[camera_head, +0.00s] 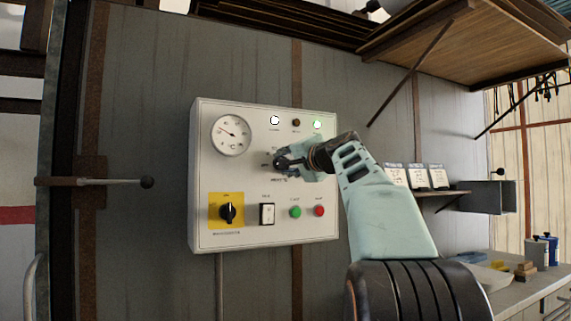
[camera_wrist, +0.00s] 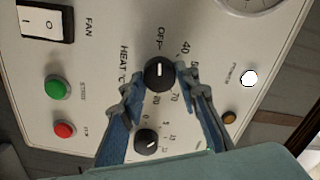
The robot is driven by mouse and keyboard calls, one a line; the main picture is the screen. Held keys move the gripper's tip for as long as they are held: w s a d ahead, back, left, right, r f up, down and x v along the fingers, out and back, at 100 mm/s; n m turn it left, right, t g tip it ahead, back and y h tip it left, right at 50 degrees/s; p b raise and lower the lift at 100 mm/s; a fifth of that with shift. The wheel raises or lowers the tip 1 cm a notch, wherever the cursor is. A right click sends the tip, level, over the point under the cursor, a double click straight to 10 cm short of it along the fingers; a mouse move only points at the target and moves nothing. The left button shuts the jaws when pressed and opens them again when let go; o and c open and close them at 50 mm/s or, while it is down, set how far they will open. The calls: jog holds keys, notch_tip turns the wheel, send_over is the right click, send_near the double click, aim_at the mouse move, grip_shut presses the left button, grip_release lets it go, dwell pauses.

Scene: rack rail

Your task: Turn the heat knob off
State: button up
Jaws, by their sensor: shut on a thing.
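The heat knob (camera_wrist: 159,74) is a round black knob with a white line on it, beside the words HEAT °C on the white control panel (camera_head: 262,237). In the wrist view the white line points towards the OFF lettering, with 40 and other numbers to its right. My gripper (camera_wrist: 161,78) has one finger on each side of the knob and is shut on it. In the head view my gripper (camera_head: 284,163) reaches the panel from the right and covers much of the knob and its scale.
A second black knob (camera_wrist: 146,142) sits close by between my fingers. A fan switch (camera_head: 267,213), a green button (camera_head: 295,212), a red button (camera_head: 319,211) and a yellow-plated main switch (camera_head: 227,212) lie below. A dial gauge (camera_head: 230,135) is at upper left.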

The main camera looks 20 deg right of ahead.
jog(key=o, duration=1.2)
jog(key=shift+c, duration=0.2)
jog(key=shift+s, duration=0.1)
jog(key=s, duration=1.2)
jog(key=shift+d, duration=0.2)
jog(key=shift+w, duration=0.1)
